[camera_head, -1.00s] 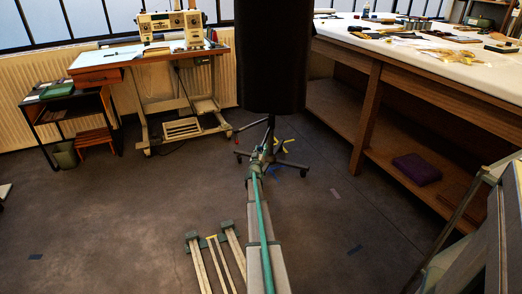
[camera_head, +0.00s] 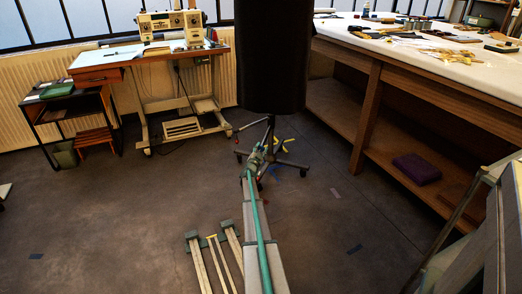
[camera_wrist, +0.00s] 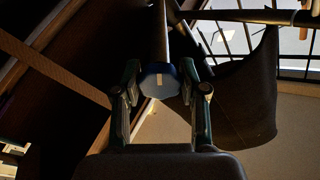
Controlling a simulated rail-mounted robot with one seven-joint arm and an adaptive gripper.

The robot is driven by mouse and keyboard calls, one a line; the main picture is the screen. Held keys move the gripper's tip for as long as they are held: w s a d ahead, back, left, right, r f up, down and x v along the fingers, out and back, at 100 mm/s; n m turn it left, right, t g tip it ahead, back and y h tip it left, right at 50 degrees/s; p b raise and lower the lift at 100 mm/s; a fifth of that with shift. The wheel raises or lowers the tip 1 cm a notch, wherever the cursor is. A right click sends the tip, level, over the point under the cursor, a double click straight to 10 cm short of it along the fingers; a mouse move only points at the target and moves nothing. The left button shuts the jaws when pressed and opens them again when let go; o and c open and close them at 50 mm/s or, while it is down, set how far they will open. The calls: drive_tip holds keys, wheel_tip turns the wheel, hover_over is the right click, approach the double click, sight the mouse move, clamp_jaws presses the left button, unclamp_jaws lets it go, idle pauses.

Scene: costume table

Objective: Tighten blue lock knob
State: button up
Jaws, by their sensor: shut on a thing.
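My gripper (camera_wrist: 160,86) is shut on the knob, one finger on each side. In the head view my gripper (camera_head: 257,158) is at the stand's lower part, under the large black form (camera_head: 272,60); the knob cannot be made out there. The stand's wheeled base (camera_head: 290,165) rests on the floor.
A sewing machine table (camera_head: 150,62) stands at the back left, beside a small black shelf (camera_head: 70,120). A long worktable (camera_head: 400,45) with a lower shelf runs along the right. A panel (camera_head: 485,240) is at the right front. The floor between is mostly clear.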

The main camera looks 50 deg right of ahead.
drive_tip(key=m+g, duration=0.1)
drive_tip(key=m, duration=0.9)
drive_tip(key=shift+g+y, duration=0.3)
drive_tip(key=shift+y, duration=0.1)
drive_tip(key=o, duration=1.2)
drive_tip(key=shift+c, duration=0.2)
drive_tip(key=v, duration=1.2)
